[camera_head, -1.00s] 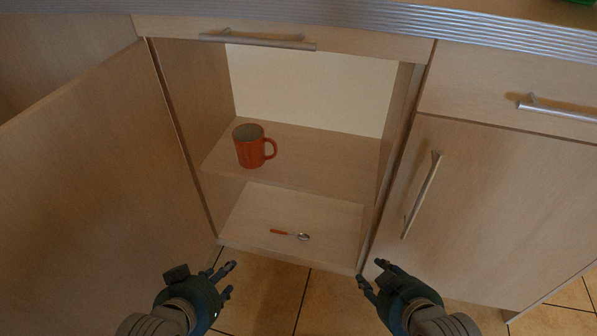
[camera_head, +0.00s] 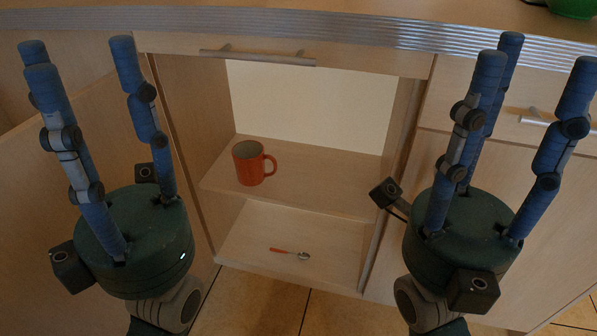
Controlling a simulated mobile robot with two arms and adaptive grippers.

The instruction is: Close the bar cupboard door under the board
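The cupboard door (camera_head: 30,150) stands swung open at the left, partly hidden behind my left gripper. The open cupboard shows an upper shelf (camera_head: 315,185) and a floor panel (camera_head: 325,255). My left gripper (camera_head: 85,65) is raised in front of the door with its fingers spread upward, open and empty. My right gripper (camera_head: 535,70) is raised in front of the closed cupboard at the right, fingers spread, open and empty. Whether either touches anything cannot be told, but both look near the camera.
An orange mug (camera_head: 248,167) stands on the upper shelf. A spoon with an orange handle (camera_head: 282,251) lies on the cupboard floor. A drawer handle (camera_head: 258,58) sticks out above the opening. The metal-edged counter (camera_head: 350,30) runs along the top. A green object (camera_head: 572,8) sits on it.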

